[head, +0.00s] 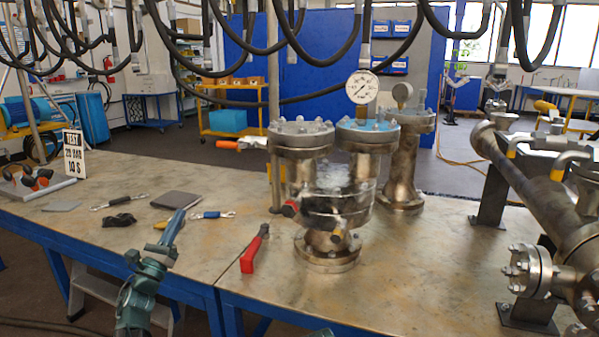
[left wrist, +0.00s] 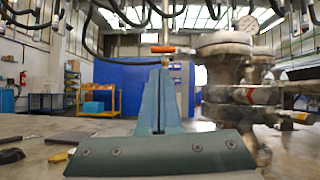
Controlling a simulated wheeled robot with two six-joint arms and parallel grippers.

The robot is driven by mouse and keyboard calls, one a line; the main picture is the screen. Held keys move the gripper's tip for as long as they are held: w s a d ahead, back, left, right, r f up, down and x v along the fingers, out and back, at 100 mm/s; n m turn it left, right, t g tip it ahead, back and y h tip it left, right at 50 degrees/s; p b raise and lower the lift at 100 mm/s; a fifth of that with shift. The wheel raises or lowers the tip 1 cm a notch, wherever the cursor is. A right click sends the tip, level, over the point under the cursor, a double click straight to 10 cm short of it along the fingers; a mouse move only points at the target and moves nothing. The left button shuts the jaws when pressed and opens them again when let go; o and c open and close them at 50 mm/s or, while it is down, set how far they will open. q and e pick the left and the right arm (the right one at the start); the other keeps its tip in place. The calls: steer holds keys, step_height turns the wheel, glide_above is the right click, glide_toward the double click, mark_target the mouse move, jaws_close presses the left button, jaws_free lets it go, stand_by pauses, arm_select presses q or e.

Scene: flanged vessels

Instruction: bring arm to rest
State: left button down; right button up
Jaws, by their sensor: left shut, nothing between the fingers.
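My left gripper (head: 180,215) is shut and empty, with its teal fingers raised over the front edge of the workbench (head: 110,225). In the left wrist view its closed fingers (left wrist: 158,80) stand upright in the middle, with nothing between them. The flanged vessel (head: 328,250) stands on the bench to the right of the gripper, apart from it. The vessel also shows at the right of the left wrist view (left wrist: 228,75). My right gripper does not show.
A pressure gauge (head: 362,87) tops the vessel. A red-handled tool (head: 254,250), a blue-handled tool (head: 212,214), a dark pad (head: 176,200) and a test sign (head: 74,153) are on the bench. A large pipe assembly (head: 545,205) fills the right. Black hoses (head: 290,55) hang above.

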arm_select(q)
steer(key=d+f+n+g+y, duration=0.5)
steer(key=f+n, duration=0.5)
steer(key=n, duration=0.2)
steer(key=d+f+n+g+y, duration=0.5)
steer(key=d+f+n, duration=0.1)
steer(key=f+n, duration=0.55)
steer(key=s+d+f+n+g, duration=0.3)
steer(key=s+d+f+g, duration=0.15)
steer(key=s, duration=0.45)
steer(key=s+d+f+n+g+h, duration=0.1)
steer(key=s+d+f+n+g, duration=0.35)
steer(key=s, duration=0.45)
steer(key=s+d+f+n+g, duration=0.3)
steer(key=s+d+f+g, duration=0.15)
steer(key=s, duration=0.45)
step_height(320, 180, up, 35)
steer(key=d+p, duration=0.1)
steer(key=p, duration=3.2)
steer(key=shift+s+f+h+p, duration=0.15)
steer(key=shift+s+h+p, duration=0.2)
steer(key=shift+s, duration=0.1)
steer(key=shift+d, duration=0.1)
